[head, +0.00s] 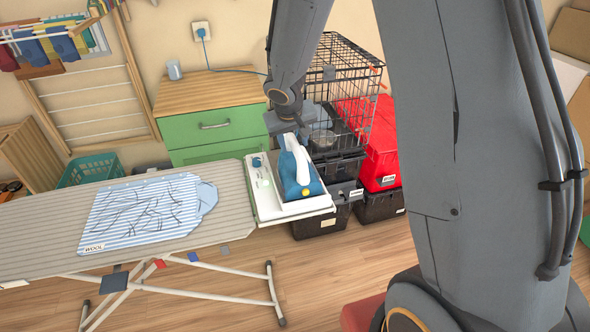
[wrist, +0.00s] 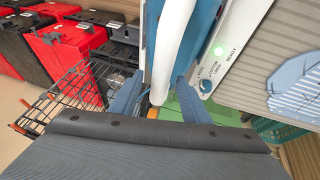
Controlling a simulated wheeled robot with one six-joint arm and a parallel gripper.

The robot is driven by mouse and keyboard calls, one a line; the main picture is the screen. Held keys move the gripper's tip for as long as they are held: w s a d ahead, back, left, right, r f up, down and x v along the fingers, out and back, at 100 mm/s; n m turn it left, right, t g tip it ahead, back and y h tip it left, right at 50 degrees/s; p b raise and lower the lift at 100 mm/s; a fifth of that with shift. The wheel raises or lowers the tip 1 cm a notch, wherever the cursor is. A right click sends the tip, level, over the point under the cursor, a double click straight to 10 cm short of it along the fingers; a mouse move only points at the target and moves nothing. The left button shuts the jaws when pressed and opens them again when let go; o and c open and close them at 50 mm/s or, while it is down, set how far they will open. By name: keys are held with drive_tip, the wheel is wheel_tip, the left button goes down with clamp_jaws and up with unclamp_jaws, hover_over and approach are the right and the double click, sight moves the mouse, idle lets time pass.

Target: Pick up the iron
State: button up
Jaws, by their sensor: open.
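The iron (head: 302,190), with a blue body and white handle, rests on the white iron rest (head: 264,203) at the right end of the ironing board. My gripper (head: 293,133) is at the far end of the iron, close to its handle. In the wrist view, the white handle (wrist: 173,45) runs between the two spread fingers of my gripper (wrist: 160,82). The fingers look apart from the handle, though contact is hard to judge. My arm hides part of the scene behind it in the head view.
A striped shirt (head: 150,210) lies on the ironing board (head: 225,225). A green cabinet (head: 215,135) stands behind. Floor in front is open.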

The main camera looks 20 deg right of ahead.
drive_tip(key=shift+w+d+f, duration=0.15)
drive_tip(key=shift+w+f, duration=0.1)
drive_tip(key=shift+f, duration=0.4)
drive_tip(key=shift+c, duration=0.2)
clamp_jaws()
drive_tip(key=shift+r, duration=0.1)
idle(0.7)
